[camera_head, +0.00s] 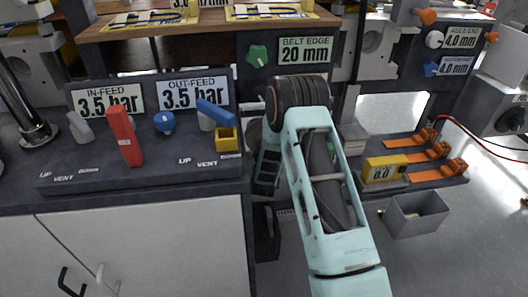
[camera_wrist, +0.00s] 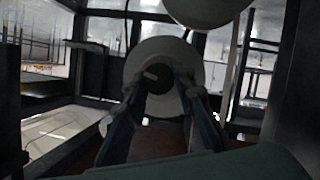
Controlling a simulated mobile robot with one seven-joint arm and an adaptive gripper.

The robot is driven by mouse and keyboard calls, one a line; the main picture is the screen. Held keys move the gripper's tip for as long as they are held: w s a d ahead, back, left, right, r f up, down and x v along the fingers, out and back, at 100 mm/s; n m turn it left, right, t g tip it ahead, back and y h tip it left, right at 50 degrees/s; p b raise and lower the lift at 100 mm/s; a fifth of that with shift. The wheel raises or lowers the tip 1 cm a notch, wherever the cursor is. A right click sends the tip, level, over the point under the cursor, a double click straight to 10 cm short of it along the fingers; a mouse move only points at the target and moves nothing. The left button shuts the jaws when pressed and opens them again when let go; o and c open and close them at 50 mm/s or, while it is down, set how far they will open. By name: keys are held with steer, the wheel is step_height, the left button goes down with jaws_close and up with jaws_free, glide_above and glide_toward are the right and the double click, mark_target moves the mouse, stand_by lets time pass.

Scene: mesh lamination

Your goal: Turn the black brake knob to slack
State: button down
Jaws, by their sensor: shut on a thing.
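The black brake knob (camera_wrist: 157,76) shows in the wrist view as a dark round shape with a small pale mark, in front of a pale round disc (camera_wrist: 150,50). My gripper (camera_wrist: 161,88) reaches forward with one finger on each side of the knob and is shut on it. The picture is dark, so the exact finger contact and the knob's setting are hard to read. In the head view my arm bends down at the right end of the dark panel. The knob and my fingertips are hidden there behind the arm and the cabinet.
The panel left of my arm carries a red lever (camera_head: 125,137), a blue lever (camera_head: 215,112) and a blue knob (camera_head: 164,122). A green knob (camera_head: 257,56) sits above. Orange clamps (camera_head: 408,141), a yellow gauge (camera_head: 384,169) and a grey bin (camera_head: 398,219) are on the right.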

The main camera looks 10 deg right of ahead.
stand_by(0.4)
steer(key=c, duration=1.6)
jaws_free()
step_height(320, 180, up, 10)
steer(key=shift+r, duration=0.1)
